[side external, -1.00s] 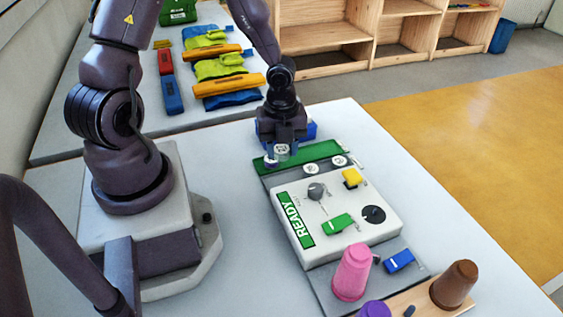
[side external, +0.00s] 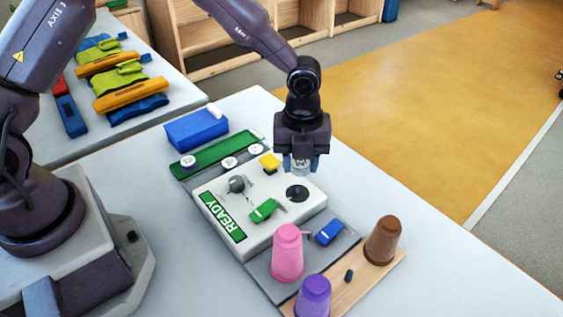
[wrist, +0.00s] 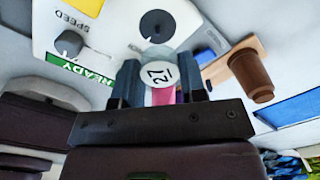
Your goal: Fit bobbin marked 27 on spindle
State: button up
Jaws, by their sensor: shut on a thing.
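My gripper (side external: 300,168) is shut on a clear bobbin with a white top (wrist: 158,75). The top reads 27 in the wrist view. The fingers hold it on both sides. In the side view the held bobbin (side external: 300,166) hangs above the far right part of the white machine (side external: 245,232). A dark round disc with a small centre (side external: 297,193) lies in the machine's top, just below and in front of the gripper. It also shows in the wrist view (wrist: 157,26), beyond the bobbin. The bobbin is apart from it. The spindle's tip is too small to make out.
Other bobbins (side external: 229,163) stand along the green strip (side external: 212,154). A yellow block (side external: 270,161), grey knob (side external: 237,184) and green lever (side external: 264,209) rise from the machine. A pink cup (side external: 287,252), purple cup (side external: 313,296) and brown cup (side external: 383,240) stand in front.

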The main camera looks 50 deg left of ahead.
aim_at(298, 188)
jog(key=shift+s+f, duration=0.1)
jog(key=shift+f, duration=2.1)
jog(key=shift+f, duration=1.05)
dwell(0.8)
jog(key=o, duration=1.4)
jog(key=shift+r, duration=3.9)
